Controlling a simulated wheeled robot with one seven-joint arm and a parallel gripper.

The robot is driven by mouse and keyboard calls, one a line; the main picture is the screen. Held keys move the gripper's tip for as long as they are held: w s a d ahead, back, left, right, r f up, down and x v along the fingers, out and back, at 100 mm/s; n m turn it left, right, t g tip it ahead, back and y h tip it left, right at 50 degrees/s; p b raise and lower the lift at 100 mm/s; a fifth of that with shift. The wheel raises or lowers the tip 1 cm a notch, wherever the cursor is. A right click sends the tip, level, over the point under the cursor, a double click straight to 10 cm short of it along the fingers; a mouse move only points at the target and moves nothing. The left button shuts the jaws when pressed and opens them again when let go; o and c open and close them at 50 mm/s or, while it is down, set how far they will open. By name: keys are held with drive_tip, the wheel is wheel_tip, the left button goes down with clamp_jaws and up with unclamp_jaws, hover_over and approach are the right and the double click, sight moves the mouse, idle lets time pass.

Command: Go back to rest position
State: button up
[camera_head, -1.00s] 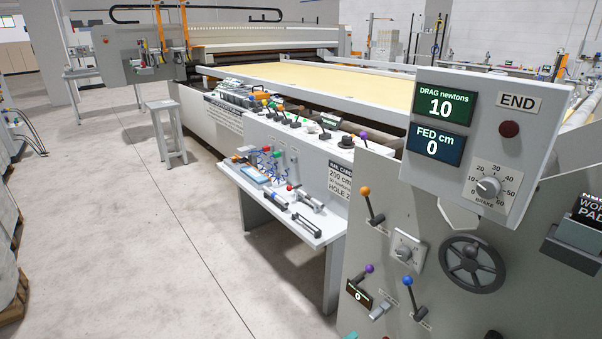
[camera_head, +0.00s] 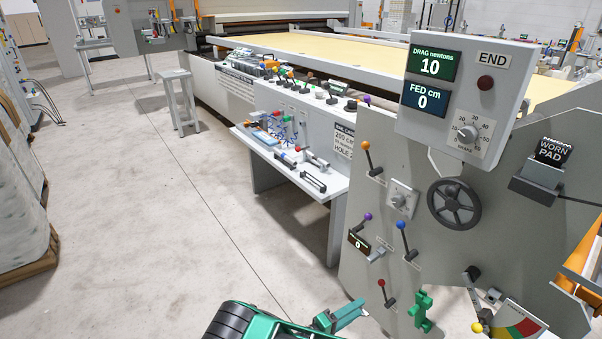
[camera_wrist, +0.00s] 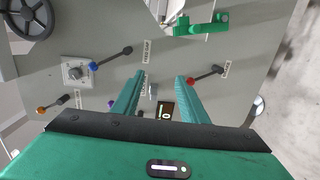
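My gripper (camera_wrist: 153,97) shows in the wrist view with its two green fingers apart and nothing between them. In the head view my gripper (camera_head: 349,314) is at the bottom, left of the grey machine end panel (camera_head: 360,215). The panel carries a blue-knobbed lever (camera_head: 400,225), a red-knobbed lever (camera_head: 382,284), an orange-knobbed lever (camera_head: 366,147) and a handwheel (camera_head: 454,204). In the wrist view the red lever (camera_wrist: 206,76) and blue lever (camera_wrist: 108,60) lie beyond the fingers. I cannot tell the exact gap to the panel.
A display box (camera_head: 455,85) reads drag 10 and fed 0. A side shelf (camera_head: 290,165) holds several small tools. A stool (camera_head: 177,97) stands on the floor farther back. Wrapped stacks (camera_head: 20,170) stand at left. The floor (camera_head: 150,230) between is clear.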

drive_tip(key=s+d+r+m+g+y, duration=0.1)
drive_tip(key=d+r+m+g+y, duration=0.2)
drive_tip(key=d+r, duration=0.5)
drive_tip(key=d+r+m+g+y, duration=0.1)
drive_tip(key=d+r+m+g, duration=0.3)
drive_tip(key=r, duration=0.7)
drive_tip(key=s+d+r+m+g+y, duration=0.1)
drive_tip(key=d+r+m+g+y, duration=0.2)
drive_tip(key=d+r+g, duration=0.5)
drive_tip(key=s+d+r+m+t+y, duration=0.25)
drive_tip(key=s+d+r+y, duration=0.2)
drive_tip(key=s+r, duration=0.7)
drive_tip(key=s+a+r+t+y, duration=0.1)
drive_tip(key=s+r+t+y, duration=0.2)
drive_tip(key=s, duration=1.1)
wheel_tip(320, 180, up, 3)
drive_tip(key=shift+s+r, duration=0.1)
drive_tip(key=shift+s, duration=0.15)
drive_tip(key=shift+m, duration=0.25)
